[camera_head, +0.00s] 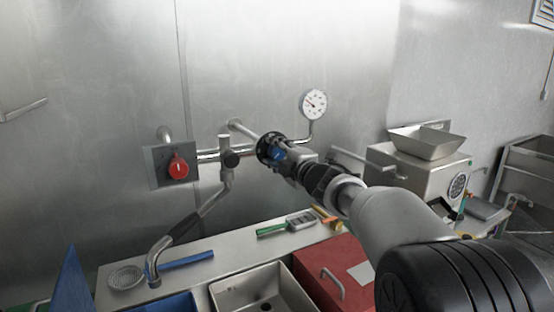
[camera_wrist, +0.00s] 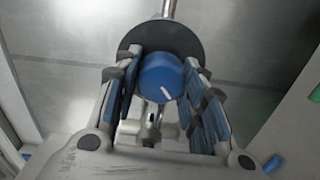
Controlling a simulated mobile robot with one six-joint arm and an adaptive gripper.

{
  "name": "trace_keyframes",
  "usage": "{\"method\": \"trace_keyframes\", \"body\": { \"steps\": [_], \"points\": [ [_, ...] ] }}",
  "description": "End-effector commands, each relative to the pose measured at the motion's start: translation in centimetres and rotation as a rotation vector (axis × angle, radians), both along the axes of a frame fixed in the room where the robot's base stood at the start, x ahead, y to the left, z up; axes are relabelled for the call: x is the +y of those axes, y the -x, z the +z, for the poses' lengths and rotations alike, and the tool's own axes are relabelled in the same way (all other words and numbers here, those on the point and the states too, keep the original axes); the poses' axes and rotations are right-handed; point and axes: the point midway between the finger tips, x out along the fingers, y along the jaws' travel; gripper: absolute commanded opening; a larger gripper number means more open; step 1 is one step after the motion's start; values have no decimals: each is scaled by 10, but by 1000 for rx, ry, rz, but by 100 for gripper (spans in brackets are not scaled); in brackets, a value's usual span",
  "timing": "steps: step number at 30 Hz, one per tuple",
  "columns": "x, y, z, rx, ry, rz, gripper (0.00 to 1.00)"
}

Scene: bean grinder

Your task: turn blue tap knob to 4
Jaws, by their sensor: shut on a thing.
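The blue tap knob (camera_wrist: 160,77) shows in the wrist view in front of a round dark plate (camera_wrist: 172,38), with a white pointer line toward its lower right. In the head view the knob (camera_head: 277,155) is mostly hidden by my gripper (camera_head: 288,160). My gripper (camera_wrist: 163,85) is shut on the blue knob, with a blue-padded finger at its left and right sides. I cannot read any numbers on the plate.
A red knob (camera_head: 178,168) on a grey plate is at the left. A pressure gauge (camera_head: 313,104) stands above right of the blue knob. A steel machine with a hopper (camera_head: 424,146) is at the right.

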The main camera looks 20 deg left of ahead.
Motion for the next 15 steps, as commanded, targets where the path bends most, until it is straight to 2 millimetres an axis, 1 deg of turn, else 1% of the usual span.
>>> {"method": "trace_keyframes", "body": {
  "steps": [15],
  "points": [
    [0,0,-2,-364,312,1,14]
  ]
}}
